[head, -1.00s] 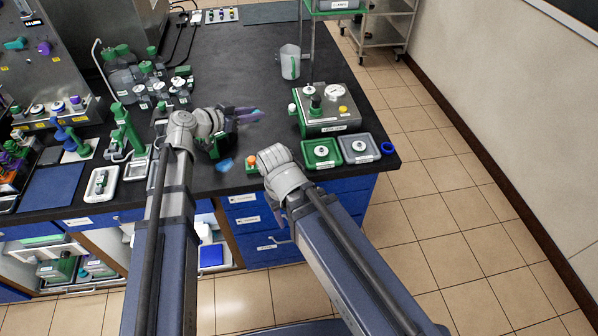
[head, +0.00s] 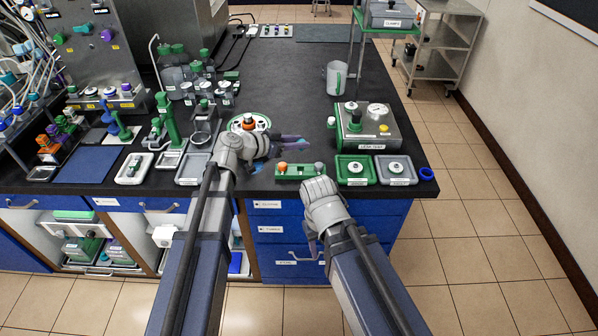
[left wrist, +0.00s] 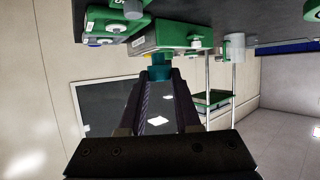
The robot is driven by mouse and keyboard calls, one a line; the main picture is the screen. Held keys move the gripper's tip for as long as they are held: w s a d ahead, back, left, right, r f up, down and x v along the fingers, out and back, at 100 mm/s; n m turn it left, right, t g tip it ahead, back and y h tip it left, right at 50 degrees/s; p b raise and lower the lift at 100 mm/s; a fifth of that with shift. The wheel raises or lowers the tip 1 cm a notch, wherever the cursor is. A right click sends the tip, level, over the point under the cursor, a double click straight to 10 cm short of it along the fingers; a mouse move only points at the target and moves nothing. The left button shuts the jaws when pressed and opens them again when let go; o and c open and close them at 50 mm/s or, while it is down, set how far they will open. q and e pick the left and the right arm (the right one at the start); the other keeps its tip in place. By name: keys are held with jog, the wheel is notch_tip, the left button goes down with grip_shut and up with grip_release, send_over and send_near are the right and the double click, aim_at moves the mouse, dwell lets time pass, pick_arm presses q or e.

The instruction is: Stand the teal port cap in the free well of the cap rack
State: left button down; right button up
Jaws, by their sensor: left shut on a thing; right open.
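My left gripper (head: 298,142) is over the bench, just behind the green cap rack (head: 300,173) in the head view. In the left wrist view, its two dark fingers are shut on the teal port cap (left wrist: 160,72) at their tips. The cap is too small to make out clearly in the head view. The rack holds an orange cap (head: 282,166) at its left end and a grey cap (head: 318,167) at its right end; its middle shows no standing cap.
Right of the rack are a green tray (head: 342,179) and a grey tray (head: 412,180), with a green-and-metal instrument (head: 350,128) behind them. A round multi-hole holder (head: 234,124) stands behind my left wrist. The bench middle is clear further back.

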pick_arm(q)
jog(key=b, duration=0.5)
send_over(297, 171)
notch_tip(297, 171, down, 6)
jog(key=shift+d+r, duration=0.1)
jog(key=shift+r, duration=0.15)
jog(key=shift+f, duration=0.1)
notch_tip(297, 171, down, 4)
jog(key=b, duration=0.3)
jog(key=shift+r, duration=0.25)
jog(key=shift+f+b, duration=0.15)
jog(key=shift+b, duration=0.25)
jog(key=c, duration=0.6)
grip_release()
